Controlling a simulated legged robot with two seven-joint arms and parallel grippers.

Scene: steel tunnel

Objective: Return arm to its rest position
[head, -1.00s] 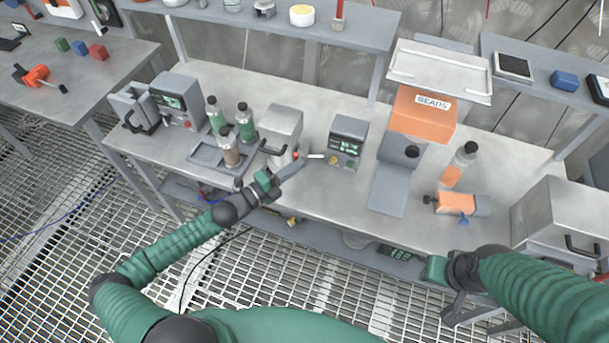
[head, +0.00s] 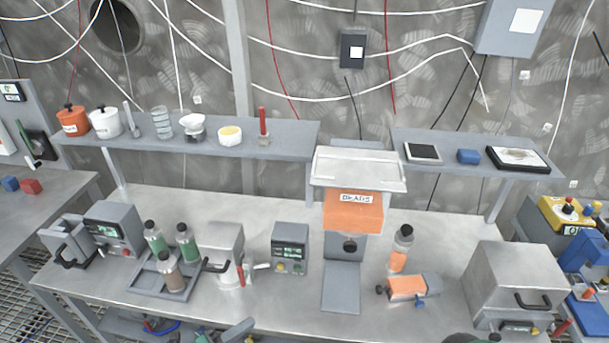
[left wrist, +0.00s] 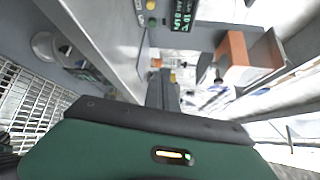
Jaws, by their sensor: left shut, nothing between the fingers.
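My left gripper (head: 240,330) shows only in part at the bottom edge of the head view, low at the front edge of the steel bench (head: 210,318). In the left wrist view its dark fingers (left wrist: 163,88) are together, with nothing visible between them, and the green wrist housing fills the bottom. Only a sliver of my right arm (head: 478,339) shows at the bottom edge of the head view; its gripper is out of frame.
The bench holds a tray of bottles (head: 178,285), a device with a green display (head: 290,248), an orange BEADS hopper (head: 352,212), an orange-filled bottle (head: 401,248) and a steel box (head: 510,280). A shelf (head: 285,140) runs behind. Grating floor (head: 30,310) lies at left.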

